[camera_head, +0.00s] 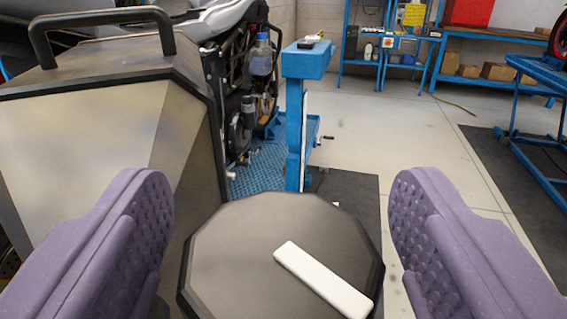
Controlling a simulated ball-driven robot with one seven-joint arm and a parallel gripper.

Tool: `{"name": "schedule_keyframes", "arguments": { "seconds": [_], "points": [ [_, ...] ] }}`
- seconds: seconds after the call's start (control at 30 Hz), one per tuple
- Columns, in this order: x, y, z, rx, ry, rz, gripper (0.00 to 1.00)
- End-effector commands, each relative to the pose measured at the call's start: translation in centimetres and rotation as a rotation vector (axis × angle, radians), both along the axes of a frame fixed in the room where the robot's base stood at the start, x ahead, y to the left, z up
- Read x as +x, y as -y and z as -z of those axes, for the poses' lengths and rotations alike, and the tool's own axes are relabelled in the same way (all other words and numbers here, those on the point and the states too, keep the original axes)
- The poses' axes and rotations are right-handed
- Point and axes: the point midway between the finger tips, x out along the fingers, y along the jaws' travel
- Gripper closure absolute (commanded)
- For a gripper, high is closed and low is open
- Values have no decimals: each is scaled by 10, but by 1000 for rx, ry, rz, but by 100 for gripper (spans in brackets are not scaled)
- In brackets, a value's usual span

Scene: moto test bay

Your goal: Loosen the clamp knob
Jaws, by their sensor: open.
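My gripper (281,185) is open, its two purple padded fingers wide apart at the lower left and lower right of the view. A small dark lever-like part (326,138) sticks out on the right side of the post, well ahead of my gripper. It may be the clamp knob, but it is too small to tell. The foot of the post is partly hidden.
A motorcycle (240,80) stands left of the post on a blue ribbed platform (258,170). A blue workbench (490,45) with boxes is at the back right. A blue lift frame (535,120) stands at the right. Grey floor (415,130) between them is mostly clear.

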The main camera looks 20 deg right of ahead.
Motion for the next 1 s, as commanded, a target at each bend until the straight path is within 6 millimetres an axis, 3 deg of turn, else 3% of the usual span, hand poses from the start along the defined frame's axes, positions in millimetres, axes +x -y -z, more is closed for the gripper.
{"name": "schedule_keyframes", "arguments": {
  "seconds": [0.27,0.4,0.5,1.0],
  "points": [
    [3,1,0,0,-1,-1,22],
    [2,1,0,0,-1,-1,54],
    [2,1,0,0,-1,-1,72],
    [2,2,4,1,1,-144,72]
  ]
}}
